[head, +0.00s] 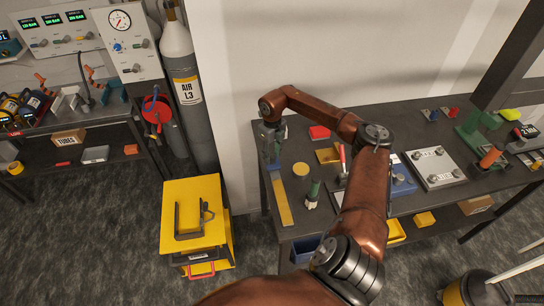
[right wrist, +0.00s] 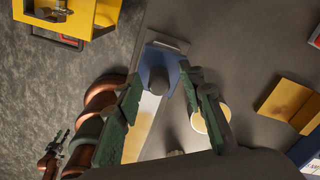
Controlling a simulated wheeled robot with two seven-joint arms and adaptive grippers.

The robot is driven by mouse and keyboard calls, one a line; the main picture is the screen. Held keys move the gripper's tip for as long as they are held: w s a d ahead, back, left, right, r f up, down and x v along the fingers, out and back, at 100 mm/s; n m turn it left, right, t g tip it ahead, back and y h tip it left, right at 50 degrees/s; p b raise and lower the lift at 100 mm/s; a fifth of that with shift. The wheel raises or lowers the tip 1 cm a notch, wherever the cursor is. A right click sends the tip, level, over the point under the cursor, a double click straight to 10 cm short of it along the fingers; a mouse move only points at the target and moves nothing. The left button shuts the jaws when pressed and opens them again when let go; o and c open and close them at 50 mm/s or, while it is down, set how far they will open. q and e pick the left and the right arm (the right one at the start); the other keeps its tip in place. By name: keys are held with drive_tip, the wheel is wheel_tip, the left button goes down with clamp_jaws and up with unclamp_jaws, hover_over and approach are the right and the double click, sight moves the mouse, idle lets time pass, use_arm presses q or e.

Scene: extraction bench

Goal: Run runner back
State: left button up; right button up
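The long rail (head: 284,203) with a yellow face lies along the left end of the bench. The blue runner (right wrist: 172,67) with a dark grey knob (right wrist: 159,82) sits at one end of it, near a grey end piece (right wrist: 168,44). My right gripper (right wrist: 160,78) points down over the runner, its green fingers apart on either side of the knob. I cannot tell whether a finger touches it. In the head view my right gripper (head: 270,140) hides most of the runner.
A round yellow disc (head: 300,168) and a green-topped piece (head: 313,192) stand right of the rail. A yellow block (head: 328,155) and a red one (head: 319,132) lie farther right. A yellow cart (head: 195,215) stands on the floor left of the bench.

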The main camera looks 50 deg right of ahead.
sight(272, 155)
wheel_tip(272, 155, up, 11)
idle(0.3)
idle(0.5)
